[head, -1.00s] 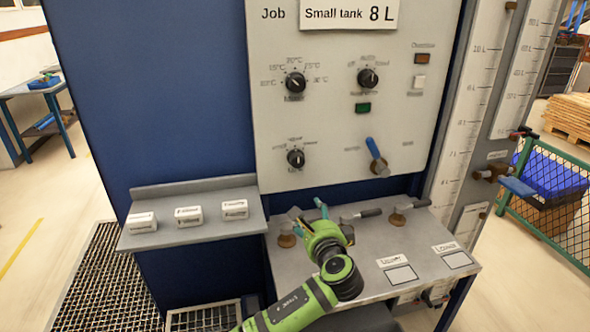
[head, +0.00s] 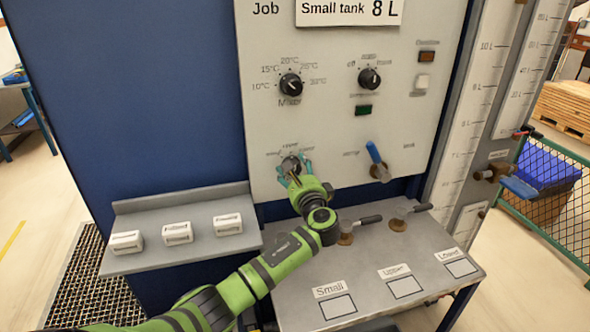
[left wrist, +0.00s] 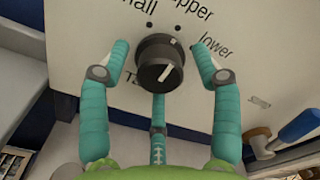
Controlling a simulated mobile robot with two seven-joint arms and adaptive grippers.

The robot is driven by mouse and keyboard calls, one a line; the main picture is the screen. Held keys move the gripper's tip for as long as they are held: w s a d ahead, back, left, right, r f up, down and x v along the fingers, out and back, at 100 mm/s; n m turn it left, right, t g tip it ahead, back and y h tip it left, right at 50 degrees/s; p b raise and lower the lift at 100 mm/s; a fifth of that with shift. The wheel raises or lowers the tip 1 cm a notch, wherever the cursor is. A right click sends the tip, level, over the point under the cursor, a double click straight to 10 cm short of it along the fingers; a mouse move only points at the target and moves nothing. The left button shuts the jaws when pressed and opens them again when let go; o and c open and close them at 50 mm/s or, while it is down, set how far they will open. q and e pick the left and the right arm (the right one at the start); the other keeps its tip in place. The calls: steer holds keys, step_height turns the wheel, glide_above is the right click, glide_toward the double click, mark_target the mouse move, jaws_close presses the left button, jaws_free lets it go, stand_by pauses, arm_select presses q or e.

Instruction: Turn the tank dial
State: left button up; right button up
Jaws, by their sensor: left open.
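The tank dial (head: 290,163) is the black knob at the lower left of the pale panel. In the left wrist view the dial (left wrist: 160,60) has a white mark on its face, with labels reading partly "small", "upper" and "lower" around it. My left gripper (head: 293,170) is open at the dial. In the left wrist view its teal fingers (left wrist: 161,52) stand left and right of the knob with gaps, and a third finger is below it. My right gripper is not in view.
The mixer dial (head: 290,85) and another black knob (head: 369,78) sit higher on the panel. A blue-handled lever (head: 376,158) is right of the tank dial. Below are a grey shelf (head: 350,270) with valve handles and a side ledge (head: 190,205) with small labelled blocks.

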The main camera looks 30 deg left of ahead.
arm_select(q)
steer(key=c, duration=1.1)
steer(key=shift+c, duration=0.2)
steer(key=n+b, duration=0.7)
steer(key=b, duration=0.2)
steer(key=shift+f+n, duration=0.2)
steer(key=shift+n, duration=0.2)
steer(key=shift+r+n+b, duration=0.15)
steer(key=shift+n+b, duration=0.3)
steer(key=shift+n, duration=0.15)
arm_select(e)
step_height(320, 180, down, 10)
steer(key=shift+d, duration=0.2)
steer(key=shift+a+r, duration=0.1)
